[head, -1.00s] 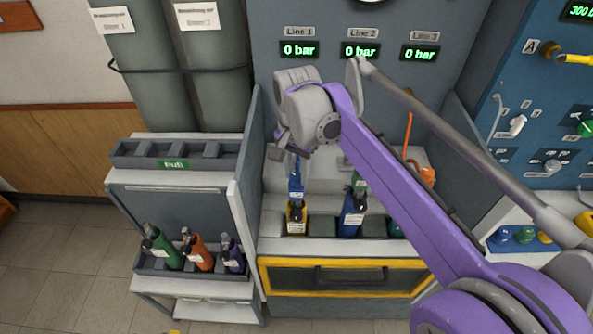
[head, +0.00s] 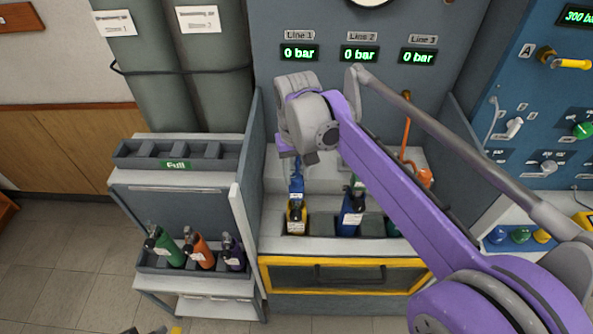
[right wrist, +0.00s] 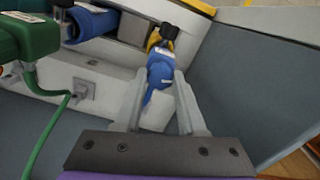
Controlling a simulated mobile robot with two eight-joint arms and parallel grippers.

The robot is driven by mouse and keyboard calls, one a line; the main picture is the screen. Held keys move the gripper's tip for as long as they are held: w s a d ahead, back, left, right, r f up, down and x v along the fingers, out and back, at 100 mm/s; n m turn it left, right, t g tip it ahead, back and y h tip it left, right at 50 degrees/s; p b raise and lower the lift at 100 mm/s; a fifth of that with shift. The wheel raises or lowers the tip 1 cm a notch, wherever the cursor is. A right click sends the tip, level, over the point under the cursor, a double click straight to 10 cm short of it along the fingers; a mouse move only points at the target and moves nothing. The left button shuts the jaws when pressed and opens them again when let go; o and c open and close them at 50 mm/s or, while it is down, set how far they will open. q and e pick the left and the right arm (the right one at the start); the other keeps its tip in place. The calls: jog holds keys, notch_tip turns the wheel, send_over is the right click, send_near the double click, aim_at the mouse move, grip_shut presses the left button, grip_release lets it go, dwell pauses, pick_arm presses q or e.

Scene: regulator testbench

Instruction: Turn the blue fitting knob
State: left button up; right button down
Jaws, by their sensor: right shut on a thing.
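The blue fitting knob (head: 296,183) stands above a yellow bottle (head: 297,216) in the left slot of the bench rack. In the right wrist view the blue knob (right wrist: 160,72) sits between the fingertips of my right gripper (right wrist: 164,84), which is shut on it. In the head view my right gripper (head: 296,160) reaches down over the knob from above; its fingers are partly hidden by the wrist. My left gripper is not clearly in view.
A blue bottle (head: 351,212) stands just right of the yellow one. A grey side panel (head: 252,160) rises close on the left. A cart (head: 240,222) with green, orange and purple bottles stands further left. Line displays (head: 360,54) read 0 bar.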

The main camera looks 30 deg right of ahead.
jog(key=n, duration=0.3)
jog(key=shift+n, duration=0.4)
jog(key=n, duration=0.3)
jog(key=shift+n+p, duration=0.3)
jog(key=shift+p, duration=0.1)
jog(key=n, duration=0.3)
jog(key=shift+n, duration=2.2)
jog(key=shift+c, duration=2.4)
grip_release()
jog(key=shift+r, duration=0.1)
